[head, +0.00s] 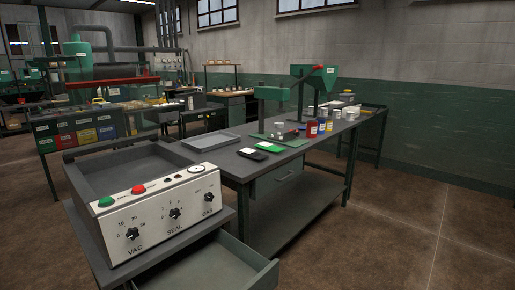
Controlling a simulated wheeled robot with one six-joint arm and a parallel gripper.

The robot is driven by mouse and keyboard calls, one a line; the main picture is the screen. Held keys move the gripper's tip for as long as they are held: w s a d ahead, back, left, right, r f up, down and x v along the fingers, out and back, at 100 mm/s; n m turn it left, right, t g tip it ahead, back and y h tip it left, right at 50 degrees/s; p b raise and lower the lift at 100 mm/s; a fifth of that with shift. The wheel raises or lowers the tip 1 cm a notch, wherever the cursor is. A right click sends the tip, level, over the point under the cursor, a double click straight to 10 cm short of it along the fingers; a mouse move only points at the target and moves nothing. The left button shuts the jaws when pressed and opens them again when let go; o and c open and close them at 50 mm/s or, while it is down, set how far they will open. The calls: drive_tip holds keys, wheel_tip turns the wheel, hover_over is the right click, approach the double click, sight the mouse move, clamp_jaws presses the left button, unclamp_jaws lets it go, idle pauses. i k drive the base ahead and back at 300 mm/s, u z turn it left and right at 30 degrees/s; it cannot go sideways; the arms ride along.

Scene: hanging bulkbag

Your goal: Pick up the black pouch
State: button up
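A small flat black pouch (258,156) with a white label lies on the top of the grey workbench (222,166), near its front left part. A similar green pouch (277,149) with a white label lies just behind and to the right of it. The black pouch looks unobstructed in the head view. My gripper does not show in this view.
A vacuum sealer (170,217) with knobs and buttons stands in the left foreground above an open drawer (262,276). A grey tray (211,142) lies left of the pouches. Green presses (272,93), a red jar (312,129) and several small containers stand further right. Open floor lies at right.

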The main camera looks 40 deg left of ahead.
sight(251, 153)
drive_tip(key=u, duration=0.2)
drive_tip(key=i, duration=1.55)
drive_tip(key=u, duration=1.15)
drive_tip(key=i, duration=0.85)
drive_tip(key=u, duration=1.45)
drive_tip(key=i, duration=0.55)
drive_tip(key=u, duration=0.4)
